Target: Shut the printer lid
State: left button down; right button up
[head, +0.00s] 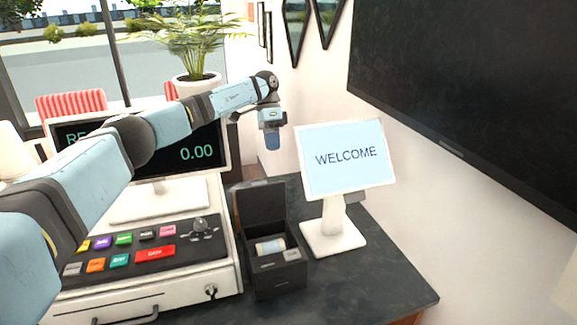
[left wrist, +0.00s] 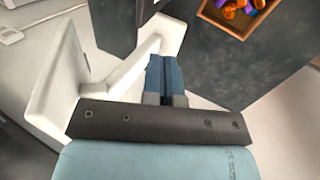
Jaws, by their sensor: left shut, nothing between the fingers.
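The printer (head: 278,277) is a small black box on the dark counter, between the cash register and the welcome screen. Its lid (head: 260,203) stands open, upright at the back, and a paper roll (head: 268,246) shows inside. My left gripper (head: 272,141) is shut and empty, pointing down above and behind the raised lid, apart from it. Its closed blue fingers (left wrist: 165,78) also show in the left wrist view, where I cannot make out the printer. My right gripper is in neither view.
The welcome screen (head: 345,158) on its white stand (head: 332,235) is close to the right of the printer. The cash register (head: 150,283) and its display (head: 200,153) are on the left. The left wrist view shows a wooden tray (left wrist: 222,22) with orange and purple items.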

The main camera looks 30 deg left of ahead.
pick_arm(q)
jog(key=b+x, duration=0.9)
jog(key=shift+s+f+b, duration=0.2)
jog(key=shift+s+b, duration=0.1)
jog(key=shift+s, duration=0.15)
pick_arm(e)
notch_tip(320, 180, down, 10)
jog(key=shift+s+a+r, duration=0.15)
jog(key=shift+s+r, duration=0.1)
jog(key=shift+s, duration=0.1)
pick_arm(q)
jog(key=shift+d, duration=0.1)
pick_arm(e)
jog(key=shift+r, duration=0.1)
